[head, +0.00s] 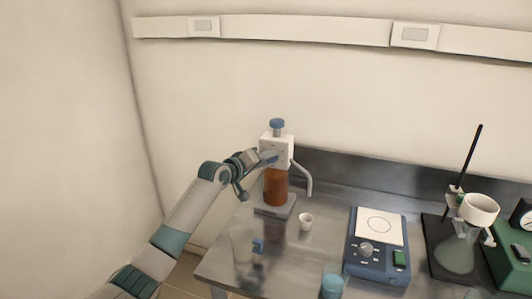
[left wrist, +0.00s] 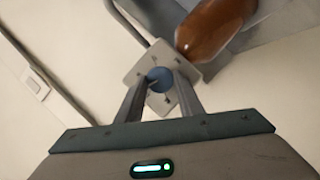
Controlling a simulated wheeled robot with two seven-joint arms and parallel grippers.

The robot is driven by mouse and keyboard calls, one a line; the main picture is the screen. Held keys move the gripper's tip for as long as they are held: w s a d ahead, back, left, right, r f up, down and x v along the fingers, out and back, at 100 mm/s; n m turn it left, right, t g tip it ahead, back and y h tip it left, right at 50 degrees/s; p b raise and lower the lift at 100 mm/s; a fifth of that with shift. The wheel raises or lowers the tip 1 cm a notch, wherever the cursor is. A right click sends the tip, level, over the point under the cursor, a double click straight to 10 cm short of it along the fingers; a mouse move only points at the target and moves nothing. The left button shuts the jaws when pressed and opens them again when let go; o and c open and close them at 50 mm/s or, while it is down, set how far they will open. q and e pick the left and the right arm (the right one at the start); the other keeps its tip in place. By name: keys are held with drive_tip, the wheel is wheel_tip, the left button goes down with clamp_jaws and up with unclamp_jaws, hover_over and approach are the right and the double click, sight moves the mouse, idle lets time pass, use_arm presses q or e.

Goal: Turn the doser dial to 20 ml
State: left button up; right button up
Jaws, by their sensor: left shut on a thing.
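The doser is a white block (head: 284,146) with a blue top knob (head: 277,124) and a curved spout on its right. It sits on an amber bottle (head: 275,187) at the back of the steel table. The bottle (left wrist: 212,26) also shows in the left wrist view. There the round blue dial (left wrist: 158,82) is on the doser's white square face (left wrist: 135,76). My left gripper (head: 266,157) is at this face, shut on the dial, with one finger on each side. The dial's scale is too small to read. My right gripper is out of view.
A small white cup (head: 306,221) stands in front of the doser. A blue stirrer (head: 378,272), a flask (head: 457,252) under a stand, and a green device (head: 512,257) are to the right. A light-blue beaker (head: 332,286) is near the front.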

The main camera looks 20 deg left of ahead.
use_arm(q)
drive_tip(key=shift+s+d+m+g+y+p, duration=0.1)
drive_tip(key=shift+d+m+g+y+p, duration=0.1)
drive_tip(key=shift+m+y+p, duration=0.95)
drive_tip(key=shift+d+m+g+y+p, duration=0.2)
drive_tip(key=shift+m+y+p, duration=0.45)
drive_tip(key=shift+m+p, duration=0.9)
drive_tip(key=shift+f, duration=0.1)
drive_tip(key=o, duration=1.1)
drive_tip(key=shift+a+r, duration=0.1)
drive_tip(key=shift+r, duration=0.15)
